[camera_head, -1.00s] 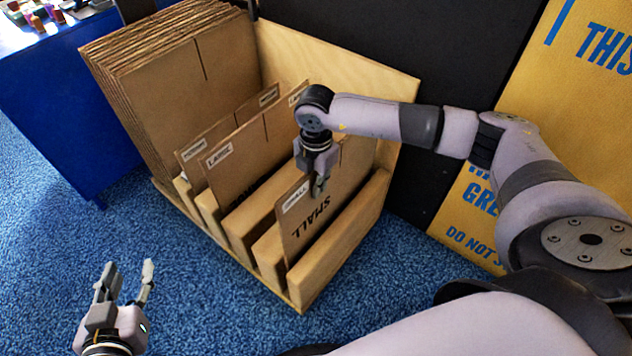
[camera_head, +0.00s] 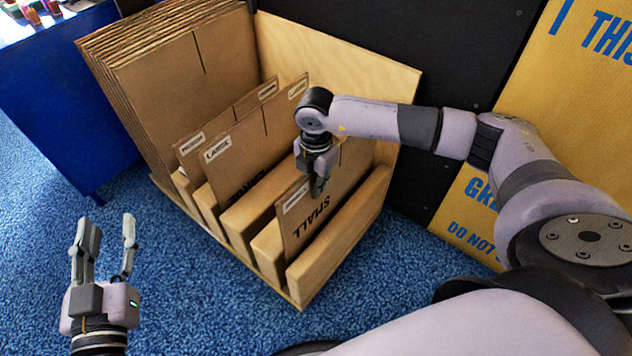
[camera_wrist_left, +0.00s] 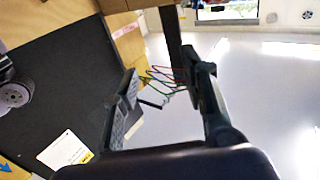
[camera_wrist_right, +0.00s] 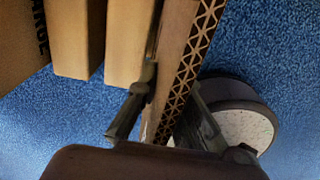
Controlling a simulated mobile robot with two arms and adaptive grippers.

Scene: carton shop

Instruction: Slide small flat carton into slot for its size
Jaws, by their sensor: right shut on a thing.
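The small flat carton (camera_head: 337,200), brown with "SMALL" printed on it and a white label, stands on edge in the frontmost slot of the wooden rack (camera_head: 388,120), between two wooden bars. My right gripper (camera_head: 318,186) is shut on its upper edge. In the right wrist view the carton's corrugated edge (camera_wrist_right: 200,45) runs between the two fingers of my right gripper (camera_wrist_right: 165,115). How deep the carton sits is partly hidden by the front bar. My left gripper (camera_head: 104,236) is open and empty above the carpet at lower left.
A carton marked "LARGE" (camera_head: 232,158) and another labelled carton (camera_head: 192,146) stand in slots further back. A thick stack of cartons (camera_head: 165,90) fills the rack's rear. A blue cabinet (camera_head: 60,110) is at left, a yellow printed board (camera_head: 570,110) at right. Blue carpet (camera_head: 190,285) in front is free.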

